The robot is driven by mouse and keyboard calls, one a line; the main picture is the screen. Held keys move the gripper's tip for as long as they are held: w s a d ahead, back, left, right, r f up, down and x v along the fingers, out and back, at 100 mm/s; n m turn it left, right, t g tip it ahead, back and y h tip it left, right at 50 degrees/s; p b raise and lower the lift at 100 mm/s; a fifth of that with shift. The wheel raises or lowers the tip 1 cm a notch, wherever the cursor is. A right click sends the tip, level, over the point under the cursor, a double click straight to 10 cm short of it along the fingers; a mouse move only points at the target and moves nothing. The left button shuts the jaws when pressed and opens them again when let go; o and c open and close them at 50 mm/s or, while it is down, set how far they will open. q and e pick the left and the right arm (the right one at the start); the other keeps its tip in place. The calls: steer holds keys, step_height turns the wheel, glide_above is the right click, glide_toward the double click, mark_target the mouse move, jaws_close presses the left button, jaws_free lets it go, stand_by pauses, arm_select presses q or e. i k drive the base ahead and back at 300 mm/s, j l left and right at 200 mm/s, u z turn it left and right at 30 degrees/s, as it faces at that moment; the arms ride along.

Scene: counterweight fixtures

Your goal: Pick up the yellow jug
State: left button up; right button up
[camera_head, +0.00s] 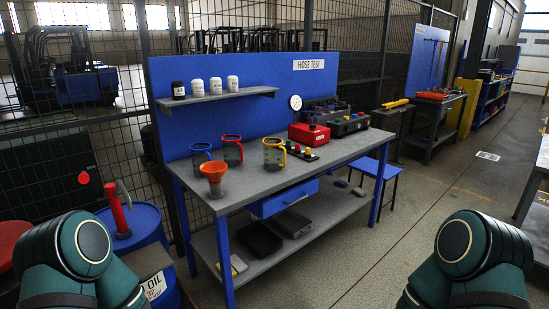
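The yellow jug (273,156) is a clear measuring jug with a yellow rim and handle. It stands upright on the grey top of the blue workbench (330,154), with its handle toward the right. A red-rimmed jug (232,152) and a blue-rimmed jug (201,154) stand to its left, and an orange funnel (213,176) is in front of them. Parts of my two arms show at the lower left and lower right. Neither gripper is in view, and nothing is touching the yellow jug.
A small tray of coloured fittings (303,153) lies just right of the yellow jug, near a red box (309,134) and a gauge (295,103). A shelf (222,97) with several containers hangs above. A blue oil drum (143,232) stands left; a blue stool (378,169) stands right.

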mark_target(273, 148)
steer(key=i+l, duration=0.15)
steer(key=i, duration=0.35)
steer(key=i+l+z, duration=0.15)
steer(key=i, duration=0.3)
